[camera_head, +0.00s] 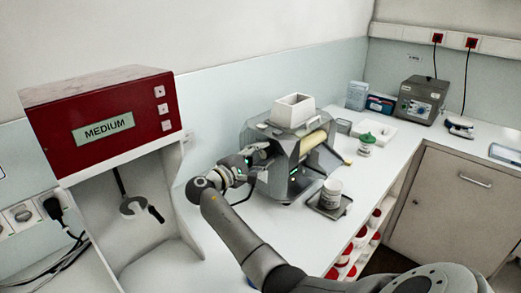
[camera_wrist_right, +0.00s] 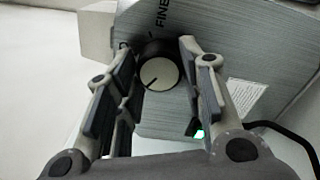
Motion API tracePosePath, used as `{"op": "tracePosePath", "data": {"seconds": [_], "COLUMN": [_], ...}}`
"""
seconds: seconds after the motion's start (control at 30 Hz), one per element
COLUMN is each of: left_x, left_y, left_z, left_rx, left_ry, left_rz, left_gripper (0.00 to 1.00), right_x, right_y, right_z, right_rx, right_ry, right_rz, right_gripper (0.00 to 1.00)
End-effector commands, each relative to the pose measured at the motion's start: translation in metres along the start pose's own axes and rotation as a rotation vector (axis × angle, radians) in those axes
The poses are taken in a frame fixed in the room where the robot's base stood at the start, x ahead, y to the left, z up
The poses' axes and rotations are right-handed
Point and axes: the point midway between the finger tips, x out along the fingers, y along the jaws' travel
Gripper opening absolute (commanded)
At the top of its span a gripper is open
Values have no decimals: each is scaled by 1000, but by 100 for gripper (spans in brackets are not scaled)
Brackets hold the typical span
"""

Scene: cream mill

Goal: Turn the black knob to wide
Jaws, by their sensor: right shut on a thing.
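The black knob (camera_wrist_right: 158,72) with a pale round face is on the brushed-metal side of the mill (camera_wrist_right: 235,60). Its dark pointer line points to the lower left in the picture. The word FINE is printed on the panel at its upper right; no word for wide is readable. My right gripper (camera_wrist_right: 157,58) is shut on the knob, a finger on each side. In the head view, the mill (camera_head: 290,145) stands on the counter and my right gripper (camera_head: 255,158) is at its left side; the knob is hidden there. My left gripper is not in view.
A red box (camera_head: 105,105) at the left has a display reading MEDIUM (camera_head: 103,129). A white jar (camera_head: 331,191) stands on a dark plate in front of the mill. A green-lidded jar (camera_head: 367,142) is right of the mill. A black cable runs beside the gripper.

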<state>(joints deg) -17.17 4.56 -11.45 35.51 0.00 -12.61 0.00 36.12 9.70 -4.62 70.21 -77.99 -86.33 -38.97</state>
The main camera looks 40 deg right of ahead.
Motion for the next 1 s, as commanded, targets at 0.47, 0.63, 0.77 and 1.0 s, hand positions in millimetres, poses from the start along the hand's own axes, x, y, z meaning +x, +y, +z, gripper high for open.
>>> {"op": "tracePosePath", "data": {"seconds": [0.47, 0.63, 0.77, 1.0], "left_x": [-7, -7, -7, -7], "left_y": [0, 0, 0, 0], "left_z": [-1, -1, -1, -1], "left_rx": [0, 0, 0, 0], "left_ry": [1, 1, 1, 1], "left_rz": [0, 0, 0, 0], "left_gripper": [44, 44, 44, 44], "right_x": [0, 0, 0, 0], "right_y": [-2, -2, -2, -1], "right_z": [-1, -1, -1, 0], "right_rx": [-58, -58, -58, -56], "right_ry": [2, 2, 2, 1], "right_rz": [-1, -1, -1, 0], "right_gripper": [13, 13, 49, 58]}}
